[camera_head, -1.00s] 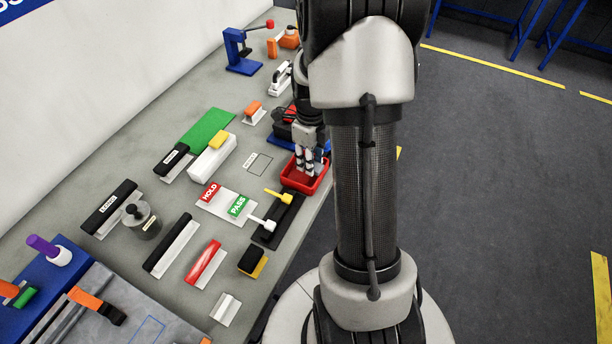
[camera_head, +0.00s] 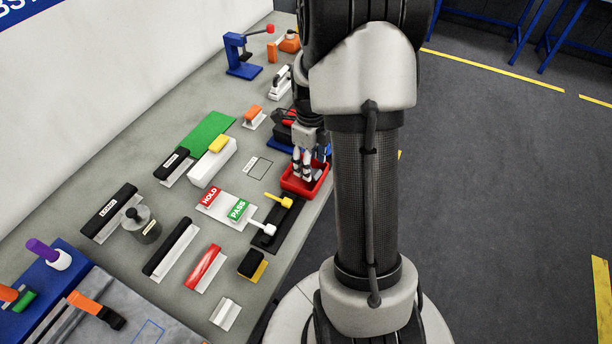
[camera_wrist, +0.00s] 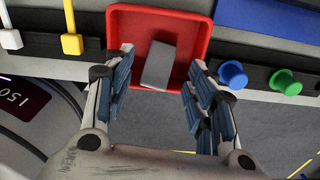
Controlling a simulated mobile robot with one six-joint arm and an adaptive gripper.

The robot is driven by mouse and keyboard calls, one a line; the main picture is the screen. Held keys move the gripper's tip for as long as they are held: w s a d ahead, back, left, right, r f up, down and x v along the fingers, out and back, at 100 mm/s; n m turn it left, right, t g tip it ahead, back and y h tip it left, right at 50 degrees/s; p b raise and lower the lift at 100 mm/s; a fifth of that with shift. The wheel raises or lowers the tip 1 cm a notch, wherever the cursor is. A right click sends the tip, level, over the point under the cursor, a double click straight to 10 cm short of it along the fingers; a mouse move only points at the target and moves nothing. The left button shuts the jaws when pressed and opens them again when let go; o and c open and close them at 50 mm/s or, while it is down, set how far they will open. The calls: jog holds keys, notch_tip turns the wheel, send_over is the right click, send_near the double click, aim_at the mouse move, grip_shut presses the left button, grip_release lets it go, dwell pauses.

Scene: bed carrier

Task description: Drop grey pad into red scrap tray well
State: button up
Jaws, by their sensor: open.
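The red scrap tray (camera_wrist: 194,24) shows at the top middle of the wrist view. A grey pad (camera_wrist: 158,64) lies inside its well, tilted a little, with its near end close to the tray's near wall. My gripper (camera_wrist: 160,78) is open, its fingers apart on either side of the pad and not touching it as far as I can see. In the head view my gripper (camera_head: 304,177) is over the red tray (camera_head: 318,185); the pad is hidden there.
A black strip with yellow and white pegs (camera_head: 277,225) lies beside the tray. A blue block (camera_wrist: 265,18) and blue and green knobs (camera_wrist: 233,76) are to its right in the wrist view. HOLD and PASS cards (camera_head: 222,205) lie left of it.

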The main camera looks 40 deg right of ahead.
notch_tip(320, 180, up, 11)
jog(key=shift+r, duration=0.15)
dwell(0.4)
jog(key=s+a+r+n+t, duration=0.1)
jog(key=s+a+r+n, duration=0.1)
jog(key=a+r+n, duration=0.35)
jog(key=s+a+r+n+t, duration=0.1)
jog(key=s+a+r+n, duration=0.15)
jog(key=a+n, duration=0.5)
jog(key=s+a+r+n+t, duration=0.1)
jog(key=s+a+n+t, duration=0.1)
jog(key=s+a+n, duration=0.8)
jog(key=n, duration=0.9)
jog(key=shift+s+a+r+n+t, duration=0.25)
jog(key=shift+s+n+t, duration=0.05)
jog(key=shift+s+n, duration=0.1)
